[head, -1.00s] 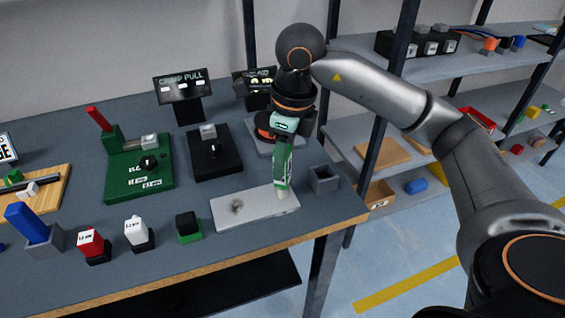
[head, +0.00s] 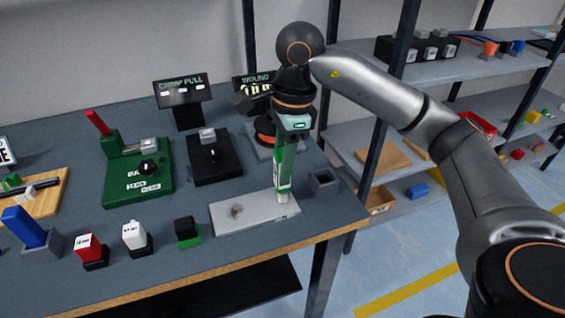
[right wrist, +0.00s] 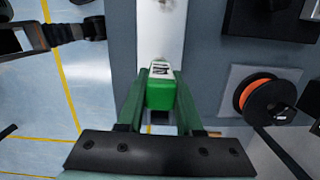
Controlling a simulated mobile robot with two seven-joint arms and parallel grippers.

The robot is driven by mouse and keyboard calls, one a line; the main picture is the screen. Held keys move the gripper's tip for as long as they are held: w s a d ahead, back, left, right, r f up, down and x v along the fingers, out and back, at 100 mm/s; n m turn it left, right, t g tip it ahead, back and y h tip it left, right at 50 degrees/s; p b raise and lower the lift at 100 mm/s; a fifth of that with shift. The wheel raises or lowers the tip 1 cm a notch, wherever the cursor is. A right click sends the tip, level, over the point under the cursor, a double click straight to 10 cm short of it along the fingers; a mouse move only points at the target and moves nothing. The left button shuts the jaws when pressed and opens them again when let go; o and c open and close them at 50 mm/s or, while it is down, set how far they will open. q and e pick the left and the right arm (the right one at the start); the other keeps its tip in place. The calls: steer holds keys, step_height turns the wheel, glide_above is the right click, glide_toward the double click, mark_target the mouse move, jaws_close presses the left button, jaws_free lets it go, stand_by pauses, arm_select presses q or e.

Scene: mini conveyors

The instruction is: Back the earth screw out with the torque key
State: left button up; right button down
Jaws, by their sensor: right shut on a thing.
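My right gripper (head: 287,160) points straight down over the right end of a light grey plate (head: 255,212). It is shut on the torque key (right wrist: 160,94), a green block with a white label on its top, held upright between the green fingers. The key's pale lower end (head: 283,196) is at the plate's right end; I cannot tell whether it touches. The earth screw is not distinguishable under the key. A small dark round fitting (head: 236,211) sits on the plate's left part. My left gripper is not in view.
A small grey open holder (head: 323,181) stands close right of the key. A green-and-black block (head: 187,232) stands left of the plate. Behind are a black fixture (head: 214,165) and an orange spool, which shows in the right wrist view (right wrist: 270,97).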

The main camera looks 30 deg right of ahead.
steer(key=shift+r+p, duration=0.45)
steer(key=shift+r, duration=0.2)
steer(key=m, duration=0.5)
steer(key=shift+m+t+p, duration=0.3)
steer(key=shift+m+p, duration=0.1)
steer(key=m, duration=0.4)
steer(key=shift+m+h+p, duration=0.8)
steer(key=shift+m+p, duration=0.25)
steer(key=shift+m, duration=2.45)
steer(key=shift+m+h+p, duration=0.4)
steer(key=shift+m+p, duration=0.25)
steer(key=shift+m, duration=2.45)
steer(key=shift+f+b, duration=0.7)
steer(key=shift+f, duration=0.05)
